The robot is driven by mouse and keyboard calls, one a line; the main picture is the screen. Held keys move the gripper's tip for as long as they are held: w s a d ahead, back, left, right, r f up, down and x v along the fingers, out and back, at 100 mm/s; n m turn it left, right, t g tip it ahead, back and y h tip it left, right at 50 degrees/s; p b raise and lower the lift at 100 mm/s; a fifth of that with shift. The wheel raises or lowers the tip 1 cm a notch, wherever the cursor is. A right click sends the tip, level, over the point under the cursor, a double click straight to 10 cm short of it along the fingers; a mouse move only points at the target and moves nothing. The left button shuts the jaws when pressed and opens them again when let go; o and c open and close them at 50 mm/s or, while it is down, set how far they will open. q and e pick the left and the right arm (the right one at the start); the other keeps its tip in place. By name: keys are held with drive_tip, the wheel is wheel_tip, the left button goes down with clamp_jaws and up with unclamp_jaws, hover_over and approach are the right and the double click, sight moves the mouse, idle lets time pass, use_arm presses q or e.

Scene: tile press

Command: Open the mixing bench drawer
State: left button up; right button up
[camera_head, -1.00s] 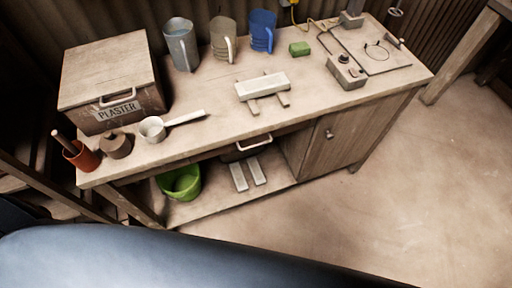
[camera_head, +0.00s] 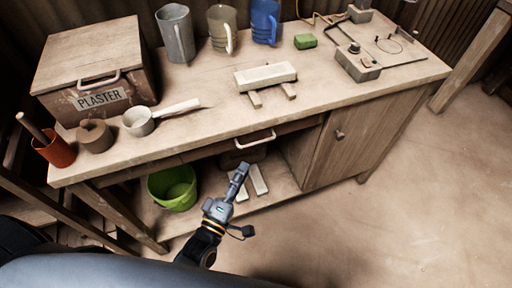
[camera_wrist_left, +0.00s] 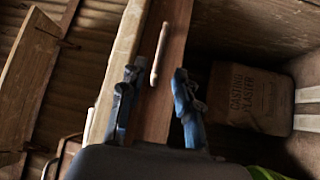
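The mixing bench (camera_head: 200,112) has a drawer under its top, with a pale bar handle (camera_head: 256,138) on the front. The drawer looks shut. My left gripper (camera_head: 241,168) is in front of the bench, just below and near the handle in the head view. In the left wrist view the handle (camera_wrist_left: 160,54) is ahead of the gripper (camera_wrist_left: 157,98), roughly in line with the gap between its two spread fingers. The gripper is open and empty, apart from the handle. The wooden drawer front (camera_wrist_left: 170,100) fills the middle there. My right gripper is not in view.
A green bucket (camera_head: 174,186) and pale bars (camera_head: 259,180) are on the lower shelf, with a casting plaster package (camera_wrist_left: 250,98). A cupboard door (camera_head: 362,138) is right of the drawer. The plaster box (camera_head: 95,62), jugs and tools stand on top. Floor at right is clear.

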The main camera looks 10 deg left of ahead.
use_arm(q)
drive_tip(key=b+x, duration=0.1)
drive_tip(key=x, duration=0.8)
drive_tip(key=shift+w+b, duration=0.2)
drive_tip(key=shift+b, duration=0.1)
clamp_jaws()
